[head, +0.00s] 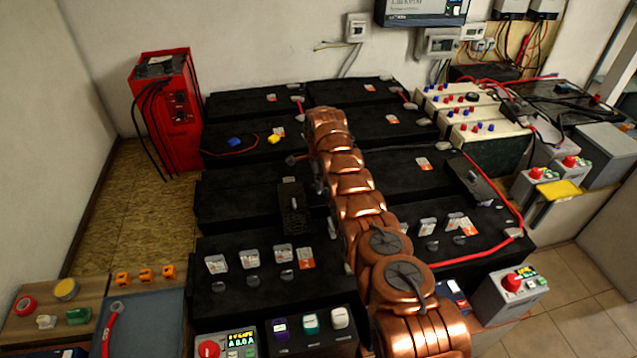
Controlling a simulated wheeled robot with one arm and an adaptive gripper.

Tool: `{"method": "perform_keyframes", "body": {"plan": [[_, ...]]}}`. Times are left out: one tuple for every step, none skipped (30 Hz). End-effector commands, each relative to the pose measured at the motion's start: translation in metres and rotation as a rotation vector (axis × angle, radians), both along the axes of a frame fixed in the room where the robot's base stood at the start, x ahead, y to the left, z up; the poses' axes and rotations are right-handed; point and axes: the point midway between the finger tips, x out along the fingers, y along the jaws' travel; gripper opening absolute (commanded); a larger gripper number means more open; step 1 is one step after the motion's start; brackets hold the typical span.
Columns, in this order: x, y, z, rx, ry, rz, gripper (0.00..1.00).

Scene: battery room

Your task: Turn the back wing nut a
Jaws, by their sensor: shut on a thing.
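My copper arm reaches from the bottom right up over the middle of the black battery bank. A grey sliver of my gripper (318,178) shows at the left edge of the arm, low over the batteries. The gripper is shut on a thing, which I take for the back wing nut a. The nut and the fingertips are hidden behind the arm. A cable lug (295,158) lies just left of the gripper. I cannot tell which way the nut points.
Black batteries (240,200) stand in rows on both sides. A small dark box (291,212) rises close to the arm's left. A red charger (168,110) stands back left. Cream units (470,112) and a red cable (497,190) are on the right.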

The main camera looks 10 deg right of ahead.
Motion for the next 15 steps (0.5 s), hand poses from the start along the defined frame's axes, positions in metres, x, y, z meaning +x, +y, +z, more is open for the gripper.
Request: {"method": "perform_keyframes", "body": {"plan": [[-0.0010, 0.0000, -0.0005, 0.000, 0.004, 0.000, 0.00], [-0.0011, 0.0000, -0.0006, 0.000, 0.004, 0.000, 0.00], [-0.0012, 0.0001, -0.0007, 0.000, 0.005, 0.002, 0.00], [-0.0012, 0.0001, -0.0009, 0.000, 0.005, 0.006, 0.00], [-0.0013, 0.0002, -0.0012, 0.000, 0.005, 0.014, 0.00], [-0.0013, 0.0000, -0.0015, 0.000, 0.005, 0.030, 0.00], [-0.0013, -0.0001, -0.0015, -0.001, 0.005, 0.044, 0.00], [-0.0013, -0.0003, -0.0016, -0.001, 0.005, 0.060, 0.00], [-0.0014, -0.0007, -0.0017, -0.001, 0.006, 0.080, 0.00], [-0.0014, -0.0009, -0.0016, -0.001, 0.006, 0.093, 0.00], [-0.0015, -0.0010, -0.0016, -0.001, 0.006, 0.106, 0.00], [-0.0015, -0.0011, -0.0015, -0.001, 0.006, 0.118, 0.00], [-0.0016, -0.0011, -0.0015, -0.001, 0.006, 0.124, 0.00], [-0.0017, -0.0012, -0.0014, -0.001, 0.007, 0.130, 0.00], [-0.0017, -0.0012, -0.0013, -0.001, 0.007, 0.133, 0.00]]}}
